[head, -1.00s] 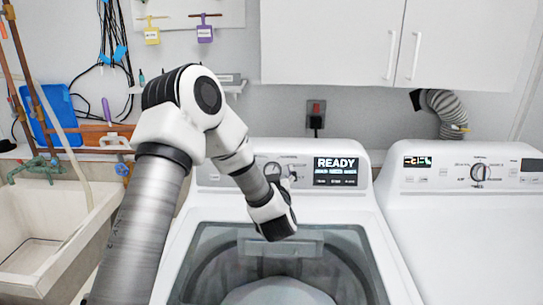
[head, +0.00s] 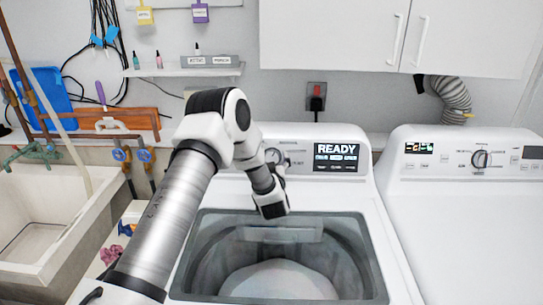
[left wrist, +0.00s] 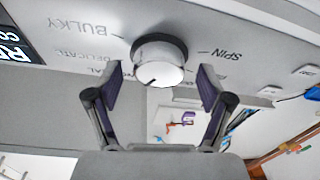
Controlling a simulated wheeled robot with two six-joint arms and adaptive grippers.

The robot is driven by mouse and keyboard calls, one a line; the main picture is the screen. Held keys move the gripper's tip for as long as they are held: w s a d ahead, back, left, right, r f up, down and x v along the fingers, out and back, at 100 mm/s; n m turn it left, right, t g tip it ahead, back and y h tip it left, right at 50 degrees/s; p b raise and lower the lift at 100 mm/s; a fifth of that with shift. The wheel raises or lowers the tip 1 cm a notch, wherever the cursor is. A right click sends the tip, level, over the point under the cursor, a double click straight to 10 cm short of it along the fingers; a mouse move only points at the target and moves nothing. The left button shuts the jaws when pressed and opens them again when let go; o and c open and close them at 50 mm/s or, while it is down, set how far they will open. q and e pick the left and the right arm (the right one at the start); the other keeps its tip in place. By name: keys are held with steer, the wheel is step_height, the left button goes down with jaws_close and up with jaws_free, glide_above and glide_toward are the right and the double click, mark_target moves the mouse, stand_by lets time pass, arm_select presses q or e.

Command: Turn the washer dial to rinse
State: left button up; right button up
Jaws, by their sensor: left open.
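The washer dial (head: 273,157) is a round knob on the back control panel of the left machine, partly hidden by my arm in the head view. In the left wrist view the dial (left wrist: 160,60) shows upside down, silver-faced with a small dark mark on its lower-left edge. Labels BULKY, DELICATE and SPIN are readable around it; other labels are partly hidden. My left gripper (left wrist: 160,80) is open and empty, one finger to each side and slightly below the dial in that view. I see no clear contact. My right gripper is in neither view.
The washer's display (head: 336,155) reads READY. The open washer tub (head: 215,265) lies below my left arm. A second machine (head: 455,230) with its own dial (head: 481,159) stands at right. A sink (head: 30,235) is at left; white cabinets (head: 385,35) hang above.

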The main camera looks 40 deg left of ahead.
arm_select(q)
steer(key=shift+w+a, duration=0.15)
steer(key=shift+w, duration=0.05)
steer(key=shift+s+r, duration=0.1)
steer(key=c, duration=1.2)
steer(key=shift+o, duration=0.2)
